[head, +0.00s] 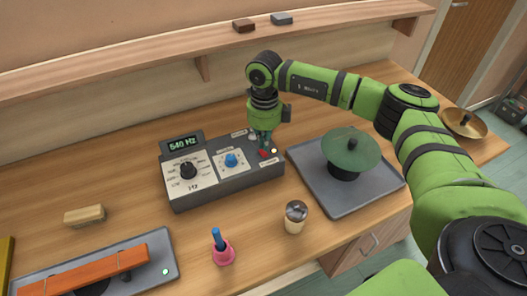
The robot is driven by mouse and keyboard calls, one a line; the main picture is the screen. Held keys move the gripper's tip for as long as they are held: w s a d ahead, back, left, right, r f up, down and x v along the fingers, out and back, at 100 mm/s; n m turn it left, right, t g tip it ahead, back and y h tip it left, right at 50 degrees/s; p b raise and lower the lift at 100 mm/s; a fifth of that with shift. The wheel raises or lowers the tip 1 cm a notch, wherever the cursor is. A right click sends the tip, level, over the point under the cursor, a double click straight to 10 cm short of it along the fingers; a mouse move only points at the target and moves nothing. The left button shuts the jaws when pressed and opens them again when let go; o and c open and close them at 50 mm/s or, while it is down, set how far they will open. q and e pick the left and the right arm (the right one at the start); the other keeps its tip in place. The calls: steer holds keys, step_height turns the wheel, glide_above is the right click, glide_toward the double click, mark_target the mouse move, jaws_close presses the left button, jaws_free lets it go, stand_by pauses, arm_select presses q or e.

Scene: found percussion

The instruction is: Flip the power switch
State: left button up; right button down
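A dark grey control box (230,190) stands on the wooden bench, with a green display (184,143) reading 540 Hz. It has a black dial knob (188,170) on the left and a blue knob (231,160) in the middle. A small red switch (263,153) is at the right of its top panel, beside a small pale light (274,151). My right gripper (264,144) points down just above the red switch and partly covers that area. I cannot tell whether it touches the switch, or whether its fingers are open. My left gripper is not in view.
A grey tray (313,180) with a green cymbal (351,150) stands right of the box. A cup (296,216), a pink holder (224,252) and an orange bar (85,270) are in front. A wooden block (84,216) lies left. A shelf (180,50) runs behind.

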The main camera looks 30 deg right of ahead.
mark_target(265, 154)
steer(key=shift+s+f+b, duration=0.1)
steer(key=shift+f+b, duration=1.1)
steer(key=shift+f, duration=0.3)
stand_by(0.7)
steer(key=shift+r, duration=0.1)
steer(key=shift+r+p, duration=0.7)
steer(key=shift+r, duration=0.15)
steer(key=shift+r+p, duration=1.45)
steer(key=shift+r, duration=1.2)
steer(key=shift+f, duration=0.1)
